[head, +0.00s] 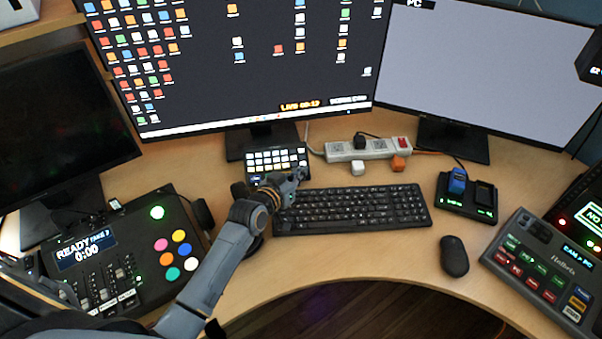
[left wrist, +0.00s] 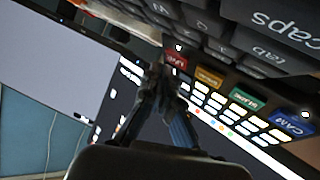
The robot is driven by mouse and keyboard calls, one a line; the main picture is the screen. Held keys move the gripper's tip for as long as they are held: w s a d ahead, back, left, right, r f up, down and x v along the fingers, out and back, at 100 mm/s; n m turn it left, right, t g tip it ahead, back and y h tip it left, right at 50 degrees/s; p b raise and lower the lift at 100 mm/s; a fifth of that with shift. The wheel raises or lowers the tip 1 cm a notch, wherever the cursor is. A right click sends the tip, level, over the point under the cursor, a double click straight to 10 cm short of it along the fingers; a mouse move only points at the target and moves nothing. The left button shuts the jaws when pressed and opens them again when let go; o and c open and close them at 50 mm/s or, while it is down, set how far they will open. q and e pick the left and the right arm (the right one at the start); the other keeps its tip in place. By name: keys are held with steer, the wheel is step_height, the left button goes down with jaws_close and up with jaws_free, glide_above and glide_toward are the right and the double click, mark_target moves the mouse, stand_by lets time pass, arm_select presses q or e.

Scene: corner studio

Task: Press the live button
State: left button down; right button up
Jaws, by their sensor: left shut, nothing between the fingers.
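A small black button pad (head: 257,178) with rows of lit keys stands below the middle monitor, behind the keyboard. In the left wrist view, the pad shows tilted, with coloured keys. Its red key (left wrist: 175,61), whose label looks like "LIVE", is at the end nearest my fingertips; a blue CAM key (left wrist: 291,123) is at the other end. My left gripper (head: 299,173) is shut and empty at the pad's right front corner. In the left wrist view its fingertips (left wrist: 160,78) are close to the red key; I cannot tell if they touch. My right gripper is not in view.
The black keyboard (head: 350,208) lies right beside my left gripper. A power strip (head: 372,148) lies behind it. The middle monitor (head: 240,75) shows a "LIVE" banner low on its screen. A mixer panel (head: 130,255) stands left, a mouse (head: 454,256) right.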

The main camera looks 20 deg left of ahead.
arm_select(q)
steer(key=shift+s+a+f+b, duration=0.1)
steer(key=shift+f+b, duration=0.1)
steer(key=shift+f, duration=0.25)
steer(key=shift+s+a+f+b, duration=0.1)
steer(key=shift+f+b, duration=0.1)
steer(key=shift+f, duration=0.2)
steer(key=shift+s+f, duration=0.1)
stand_by(0.6)
steer(key=shift+d+f, duration=0.1)
steer(key=shift+f, duration=0.05)
steer(key=s+r+p, duration=0.1)
steer(key=p, duration=0.1)
steer(key=d+r+p, duration=0.1)
steer(key=r+p, duration=0.1)
steer(key=p, duration=0.1)
steer(key=s+r+p, duration=0.1)
steer(key=r+p, duration=0.1)
steer(key=p, duration=0.1)
steer(key=shift+s+d, duration=0.3)
